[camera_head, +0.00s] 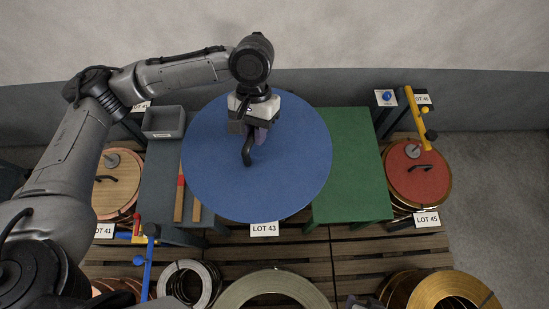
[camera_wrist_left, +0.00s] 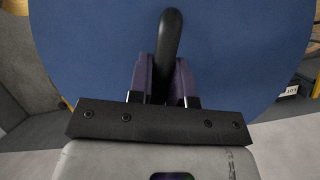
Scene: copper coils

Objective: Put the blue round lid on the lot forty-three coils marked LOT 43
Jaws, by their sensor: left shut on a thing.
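The blue round lid (camera_head: 215,165) is in the middle of the head view, with a black bar handle (camera_head: 247,152) on top. My left gripper (camera_head: 251,138) is above it and shut on this handle. In the left wrist view the purple fingers (camera_wrist_left: 165,85) stand on both sides of the black handle (camera_wrist_left: 170,40), over the blue lid (camera_wrist_left: 90,50). The LOT 43 label (camera_head: 264,229) shows just below the lid's front edge. The coils behind that label are hidden under the lid. I cannot tell whether the lid touches them.
A green table (camera_head: 352,160) and a grey table (camera_head: 160,180) flank the lid, which overlaps both in view. A grey bin (camera_head: 163,122) stands at left. A red lid (camera_head: 405,178) is on the LOT 45 coils; a wooden lid (camera_head: 117,172) is at LOT 41. Open coils (camera_head: 270,288) lie in front.

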